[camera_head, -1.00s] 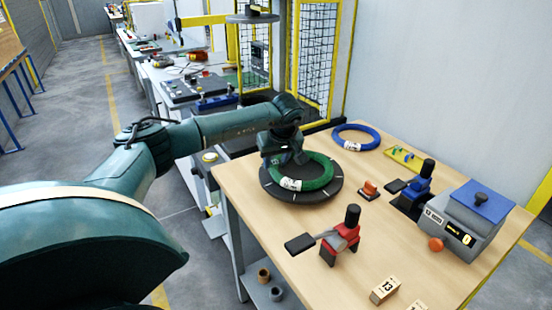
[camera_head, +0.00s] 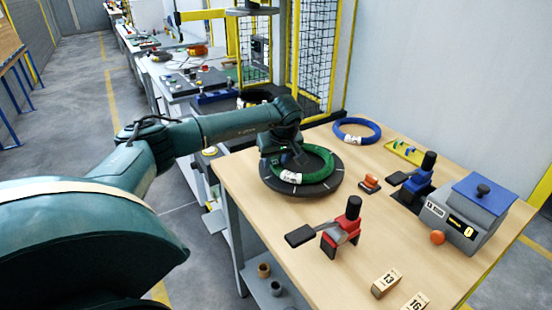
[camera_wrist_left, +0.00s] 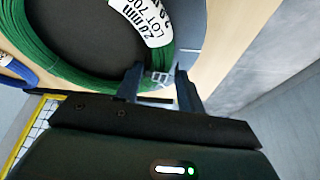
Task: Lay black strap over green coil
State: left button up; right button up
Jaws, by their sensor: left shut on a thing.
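The green coil (camera_head: 325,166) lies flat on a round dark turntable (camera_head: 325,188) on the wooden table. It also shows in the left wrist view (camera_wrist_left: 40,62), with a white label (camera_wrist_left: 143,20) on it. My left gripper (camera_head: 292,160) is low over the coil's left side. In the left wrist view its fingers (camera_wrist_left: 160,88) stand at the coil's edge, shut on a small dark piece that seems to be the black strap (camera_wrist_left: 155,100). A small pale, buckle-like piece shows between the fingers. Most of the strap is hidden. My right gripper is not in view.
A blue coil (camera_head: 357,131) lies behind the turntable. A red-and-black tool (camera_head: 342,235), a blue-and-black tool (camera_head: 418,182), a grey box with display (camera_head: 465,218) and numbered blocks (camera_head: 386,283) stand on the right and front. Bare tabletop lies left of the red tool.

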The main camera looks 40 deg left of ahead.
pick_arm(q)
jog(key=o, duration=1)
jog(key=v, duration=1.3)
jog(key=shift+s+d+b, duration=0.1)
jog(key=shift+d+b, duration=0.05)
jog(key=shift+b, duration=0.2)
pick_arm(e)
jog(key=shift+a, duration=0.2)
